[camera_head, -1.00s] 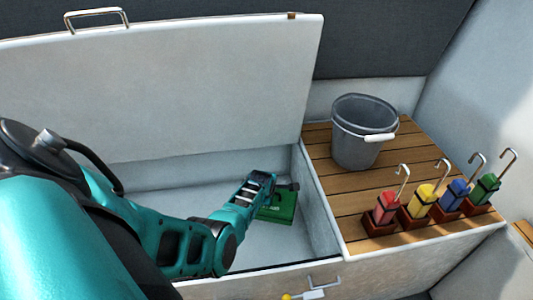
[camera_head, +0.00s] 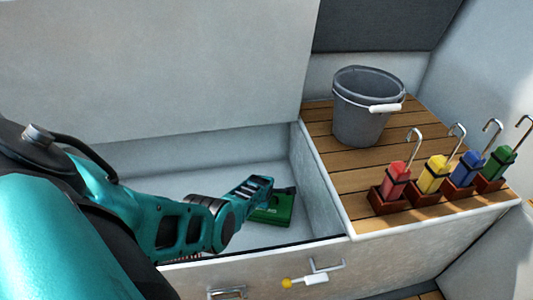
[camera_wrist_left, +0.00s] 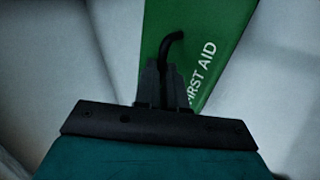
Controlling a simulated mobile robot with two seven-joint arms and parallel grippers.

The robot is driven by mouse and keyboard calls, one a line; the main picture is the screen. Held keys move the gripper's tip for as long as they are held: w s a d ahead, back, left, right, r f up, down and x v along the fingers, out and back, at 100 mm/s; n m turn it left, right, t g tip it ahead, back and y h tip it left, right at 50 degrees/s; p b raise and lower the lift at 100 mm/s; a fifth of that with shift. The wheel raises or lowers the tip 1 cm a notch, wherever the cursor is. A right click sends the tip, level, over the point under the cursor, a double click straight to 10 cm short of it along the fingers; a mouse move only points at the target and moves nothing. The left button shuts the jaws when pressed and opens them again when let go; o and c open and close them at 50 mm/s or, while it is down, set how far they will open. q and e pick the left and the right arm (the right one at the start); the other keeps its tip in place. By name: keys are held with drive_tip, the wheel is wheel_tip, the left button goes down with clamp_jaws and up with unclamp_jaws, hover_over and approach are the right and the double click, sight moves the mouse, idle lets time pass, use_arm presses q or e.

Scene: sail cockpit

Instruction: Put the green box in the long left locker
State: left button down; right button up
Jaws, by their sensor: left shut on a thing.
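The green box (camera_head: 272,209) shows in the head view inside the open locker (camera_head: 165,165), low near its right wall. In the left wrist view the green box (camera_wrist_left: 208,45) carries white "FIRST AID" lettering and a black handle. My left gripper (camera_head: 280,190) reaches down into the locker, and in the wrist view its fingers (camera_wrist_left: 162,70) are shut on the handle. Whether the box touches the locker floor is hard to tell. My right gripper is in neither view.
The raised white lid (camera_head: 160,60) stands behind the locker. On the wooden slatted seat (camera_head: 345,180) to the right are a grey bucket (camera_head: 362,115) and red, yellow, blue and green hooked handles in brown holders. A latch (camera_head: 315,275) is on the front wall.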

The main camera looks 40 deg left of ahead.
use_arm(q)
drive_tip(key=shift+w+a+r, duration=0.1)
drive_tip(key=shift+a+r, duration=0.05)
drive_tip(key=c, duration=1.4)
unclamp_jaws()
drive_tip(key=shift+o, duration=0.9)
